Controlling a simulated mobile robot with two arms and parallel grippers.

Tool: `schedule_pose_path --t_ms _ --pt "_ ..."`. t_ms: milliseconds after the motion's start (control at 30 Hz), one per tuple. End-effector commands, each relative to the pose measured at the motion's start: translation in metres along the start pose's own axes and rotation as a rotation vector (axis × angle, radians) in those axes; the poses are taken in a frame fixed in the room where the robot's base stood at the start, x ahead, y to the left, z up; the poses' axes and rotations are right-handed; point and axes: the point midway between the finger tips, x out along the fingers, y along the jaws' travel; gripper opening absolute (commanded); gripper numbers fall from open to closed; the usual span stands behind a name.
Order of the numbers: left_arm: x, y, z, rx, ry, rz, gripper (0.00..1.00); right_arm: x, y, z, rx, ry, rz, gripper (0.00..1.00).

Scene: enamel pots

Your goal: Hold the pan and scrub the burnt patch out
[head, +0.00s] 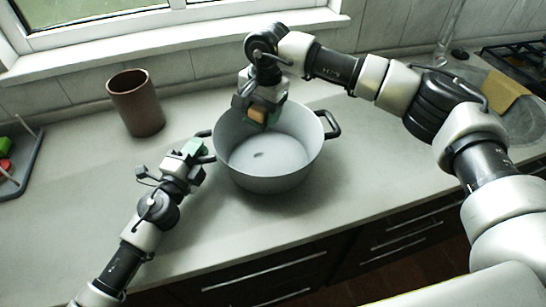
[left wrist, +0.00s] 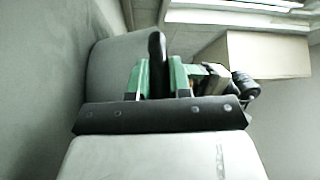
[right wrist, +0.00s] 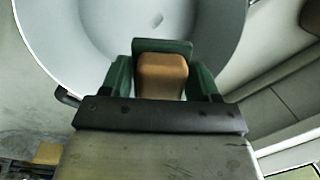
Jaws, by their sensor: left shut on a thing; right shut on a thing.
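The pan (head: 303,163) is a grey two-handled pot upright on the counter, also seen in the right wrist view (right wrist: 60,45). My left gripper (head: 201,155) is shut on the pan's left black handle (left wrist: 157,62). My right gripper (head: 262,112) is shut on a brown-orange scrubbing block (right wrist: 162,75), held over the far part of the pan, apart from the patch. Whether the block touches the pan is unclear.
A brown cup (head: 136,103) stands behind left of the pan. A grey rack (head: 22,172) with red and green items is at the far left. A sink with a yellow-brown cloth (head: 497,99) lies at right. Counter (head: 340,200) around the pan's front is clear.

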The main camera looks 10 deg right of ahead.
Motion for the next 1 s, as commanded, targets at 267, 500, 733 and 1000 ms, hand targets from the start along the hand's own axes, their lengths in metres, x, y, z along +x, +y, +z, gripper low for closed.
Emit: schedule_pose_path --t_ms 267,500,733,1000 --pt "0.0 0.0 0.001 0.0 -0.002 0.001 0.0 0.003 -0.017 0.015 0.001 0.001 0.0 0.42" --pt "0.0 0.0 0.001 0.0 -0.002 0.001 0.0 0.022 -0.014 0.015 0.001 -0.001 0.002 0.42" --pt "0.0 0.001 0.001 0.0 -0.002 0.001 0.0 0.045 -0.011 0.014 0.0 0.0 0.002 0.42" --pt "0.0 0.001 0.001 0.001 -0.002 0.001 0.0 0.072 -0.008 0.013 0.001 -0.001 0.001 0.42"
